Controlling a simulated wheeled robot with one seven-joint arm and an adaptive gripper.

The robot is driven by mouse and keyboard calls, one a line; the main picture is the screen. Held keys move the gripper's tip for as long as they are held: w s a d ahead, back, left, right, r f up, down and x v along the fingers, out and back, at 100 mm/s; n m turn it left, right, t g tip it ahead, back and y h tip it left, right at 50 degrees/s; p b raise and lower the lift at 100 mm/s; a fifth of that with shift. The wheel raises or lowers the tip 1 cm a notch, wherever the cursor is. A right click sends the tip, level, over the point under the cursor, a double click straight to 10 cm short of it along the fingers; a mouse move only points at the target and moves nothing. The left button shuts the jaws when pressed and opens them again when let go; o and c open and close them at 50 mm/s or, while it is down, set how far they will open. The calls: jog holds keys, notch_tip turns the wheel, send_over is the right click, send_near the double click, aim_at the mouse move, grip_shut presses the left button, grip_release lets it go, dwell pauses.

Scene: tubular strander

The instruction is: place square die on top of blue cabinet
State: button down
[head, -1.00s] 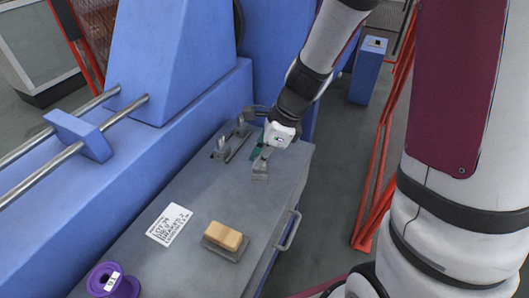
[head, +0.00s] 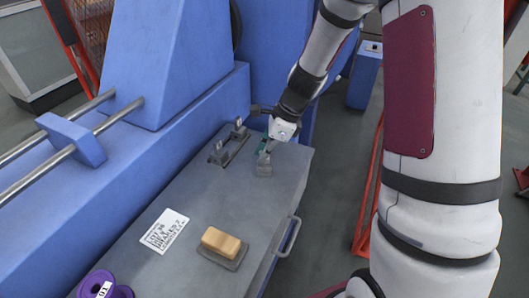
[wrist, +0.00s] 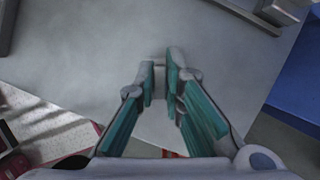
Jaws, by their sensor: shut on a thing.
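My gripper (head: 265,149) is low over the far end of a grey worktop (head: 190,205), its teal fingers pointing down. It is shut on a small grey metal piece (head: 264,169), which looks like the square die. The piece is at or just above the worktop; I cannot tell if it touches. In the wrist view the fingers (wrist: 166,68) are close together and mostly hide the piece. A narrow blue cabinet (head: 363,84) stands on the floor behind, to the right of the arm.
A rack (head: 231,147) with upright labelled pieces is left of my gripper. A tan block (head: 221,240) on a grey plate, a white label card (head: 165,230) and a purple spool (head: 106,288) are nearer. Blue machinery (head: 160,60) borders the left. A red frame (head: 370,190) stands at the right.

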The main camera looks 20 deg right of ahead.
jog(key=shift+f, duration=0.15)
jog(key=c, duration=1.7)
grip_release()
